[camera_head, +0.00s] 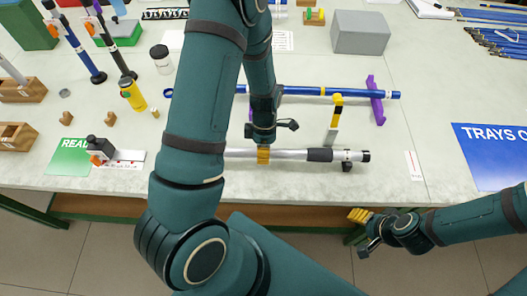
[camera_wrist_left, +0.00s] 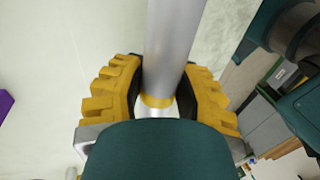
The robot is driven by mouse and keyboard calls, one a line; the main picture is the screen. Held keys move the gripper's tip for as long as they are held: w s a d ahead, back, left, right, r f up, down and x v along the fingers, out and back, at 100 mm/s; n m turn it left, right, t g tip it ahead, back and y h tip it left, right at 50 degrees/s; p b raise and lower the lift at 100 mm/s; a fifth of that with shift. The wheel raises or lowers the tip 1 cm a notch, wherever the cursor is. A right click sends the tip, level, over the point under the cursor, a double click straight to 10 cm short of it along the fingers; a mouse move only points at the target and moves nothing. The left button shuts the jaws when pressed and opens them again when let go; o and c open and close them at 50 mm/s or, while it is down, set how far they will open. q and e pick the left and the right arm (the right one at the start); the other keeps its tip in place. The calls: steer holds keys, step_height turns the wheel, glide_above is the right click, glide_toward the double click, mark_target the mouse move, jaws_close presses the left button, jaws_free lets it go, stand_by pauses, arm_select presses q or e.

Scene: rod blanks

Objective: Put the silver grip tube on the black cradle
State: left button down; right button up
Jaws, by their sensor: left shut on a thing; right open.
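The silver grip tube (camera_head: 290,154) lies level along the front of the table, with a black sleeve and a dark end fitting at its right. My left gripper (camera_head: 263,155) is shut on it, left of its middle. In the left wrist view, the yellow fingers of my left gripper (camera_wrist_left: 158,98) sit on both sides of the silver tube (camera_wrist_left: 174,45), by a yellow band. A small black piece (camera_head: 347,167) shows under the tube's right end; it may be part of the black cradle, otherwise hidden. My right gripper (camera_head: 361,230) is open and empty in front of the table edge.
A blue rod (camera_head: 310,91) rests behind on a purple cradle (camera_head: 375,102). A yellow-topped upright piece (camera_head: 335,112) stands between rod and tube. A grey box (camera_head: 360,33) is at the back, a blue sign (camera_head: 495,155) at right. The table is clear between tube and sign, except a small label.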

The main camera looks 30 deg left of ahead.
arm_select(q)
steer(key=shift+f, duration=0.15)
steer(key=c, duration=0.7)
jaws_free()
steer(key=shift+r, duration=0.3)
steer(key=p+v, duration=0.2)
steer(key=v, duration=1)
steer(key=shift+r+p, duration=0.25)
steer(key=shift+p, duration=0.15)
